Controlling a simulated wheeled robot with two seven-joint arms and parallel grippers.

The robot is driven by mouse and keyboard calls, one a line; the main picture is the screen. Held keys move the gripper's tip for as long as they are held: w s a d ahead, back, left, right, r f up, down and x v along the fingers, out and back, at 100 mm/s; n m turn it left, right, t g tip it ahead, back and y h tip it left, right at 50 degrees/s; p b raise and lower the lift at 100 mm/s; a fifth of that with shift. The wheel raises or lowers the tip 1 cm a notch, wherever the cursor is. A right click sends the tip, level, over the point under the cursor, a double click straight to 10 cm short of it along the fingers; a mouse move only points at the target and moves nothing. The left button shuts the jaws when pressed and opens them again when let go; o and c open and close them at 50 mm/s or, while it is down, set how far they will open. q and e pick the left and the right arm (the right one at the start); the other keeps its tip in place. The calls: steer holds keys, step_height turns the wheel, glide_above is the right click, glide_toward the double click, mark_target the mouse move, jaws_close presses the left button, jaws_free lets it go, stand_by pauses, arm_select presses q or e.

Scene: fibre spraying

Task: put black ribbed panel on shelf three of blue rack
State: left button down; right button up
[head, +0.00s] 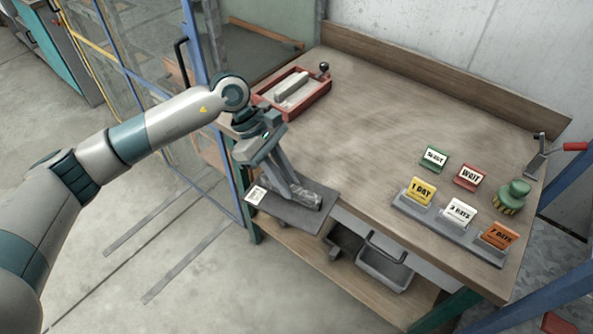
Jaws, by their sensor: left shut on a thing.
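My left gripper (308,200) reaches in from the left and is shut on a dark grey flat panel (283,211), held out in front of the workbench's left front edge. The panel looks roughly level, and a white label (257,195) shows on its left end. Ribs cannot be made out on it from here. Blue uprights (570,200) stand at the right edge of the picture; I cannot tell whether they belong to the blue rack, and no numbered shelf shows. My right gripper is not in view.
A blue-framed glazed partition (213,85) stands at the left. A grey bin (385,268) sits under the bench.

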mark_target(281, 203)
arm_select(q)
steer(key=shift+s+a+f+m, duration=0.3)
steer(key=shift+s+a+m, duration=0.25)
steer(key=shift+a, duration=0.3)
steer(key=shift+s+a+f+m+g+y, duration=0.3)
steer(key=shift+a+f+m+g, duration=0.1)
steer(key=shift+f+m+g, duration=0.1)
steer(key=s+a+f+m+g+y, duration=0.2)
steer(key=s+a+f+m+y, duration=0.2)
steer(key=s+a+m, duration=0.6)
steer(key=a+f, duration=0.1)
steer(key=a, duration=0.2)
steer(key=shift+a+f+m+y, duration=0.2)
steer(key=shift+m+y, duration=0.15)
steer(key=shift+y, duration=0.05)
steer(key=shift+s+d, duration=0.1)
steer(key=shift+d, duration=0.05)
